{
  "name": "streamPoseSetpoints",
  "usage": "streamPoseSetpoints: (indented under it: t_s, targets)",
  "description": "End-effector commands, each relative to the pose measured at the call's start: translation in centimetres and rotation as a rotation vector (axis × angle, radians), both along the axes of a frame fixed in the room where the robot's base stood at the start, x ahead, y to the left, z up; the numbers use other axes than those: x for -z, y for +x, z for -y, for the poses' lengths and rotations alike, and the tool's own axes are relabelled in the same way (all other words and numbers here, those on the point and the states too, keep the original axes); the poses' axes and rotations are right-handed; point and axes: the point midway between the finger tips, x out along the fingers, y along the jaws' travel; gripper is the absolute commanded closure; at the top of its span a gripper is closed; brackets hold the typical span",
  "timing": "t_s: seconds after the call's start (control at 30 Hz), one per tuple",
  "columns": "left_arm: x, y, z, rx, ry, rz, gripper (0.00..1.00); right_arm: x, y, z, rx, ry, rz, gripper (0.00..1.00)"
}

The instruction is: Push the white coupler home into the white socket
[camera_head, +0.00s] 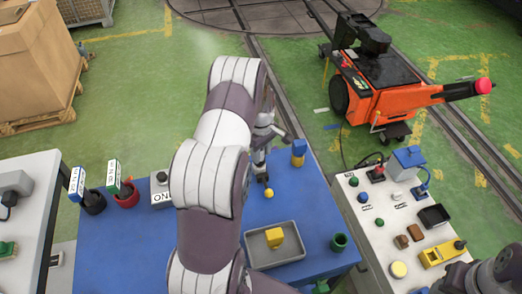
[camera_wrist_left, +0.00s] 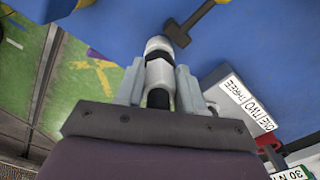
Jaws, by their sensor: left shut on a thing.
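My left gripper (camera_head: 264,142) reaches over the far part of the blue table (camera_head: 312,205), partly hidden behind my own arm. In the left wrist view its fingers (camera_wrist_left: 159,78) are shut on a pale, rounded piece with a black band (camera_wrist_left: 157,50), which looks like the white coupler. Its lower end between the fingers is dark. I cannot make out the white socket for certain in either view, and I cannot tell whether the held piece touches anything.
A grey tray (camera_head: 256,250) with a yellow block (camera_head: 274,237) sits on the blue table, near a green cup (camera_head: 339,242). A blue and yellow block (camera_head: 298,152) stands at the back. The white table (camera_head: 372,232) at right carries several small parts. An orange cart (camera_head: 390,95) stands beyond.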

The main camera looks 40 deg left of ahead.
Motion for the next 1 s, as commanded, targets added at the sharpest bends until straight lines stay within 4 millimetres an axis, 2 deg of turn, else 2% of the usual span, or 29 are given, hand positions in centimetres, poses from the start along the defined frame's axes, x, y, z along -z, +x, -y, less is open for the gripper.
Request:
streamPoseSetpoints:
  t_s: [0.53,0.57,0.63,0.9,1.0]
  targets:
    - [1.4,0.0,0.0,0.000,0.000,0.000,0.98,0.9,0.0,0.0,0.000,0.000,0.000,0.57]
    - [1.3,0.0,0.0,0.000,0.000,0.001,0.55,0.9,0.0,0.0,0.000,0.000,0.000,0.57]
    - [1.3,0.0,0.0,0.000,0.000,0.000,0.33,0.8,0.0,0.0,0.000,0.000,0.000,0.57]
    - [1.3,0.0,0.0,0.000,0.000,-0.001,0.32,0.9,0.0,0.0,0.000,0.000,0.000,0.57]
    - [0.6,0.0,0.0,0.000,0.001,0.001,0.32,1.1,0.0,0.0,0.000,0.000,0.000,0.57]
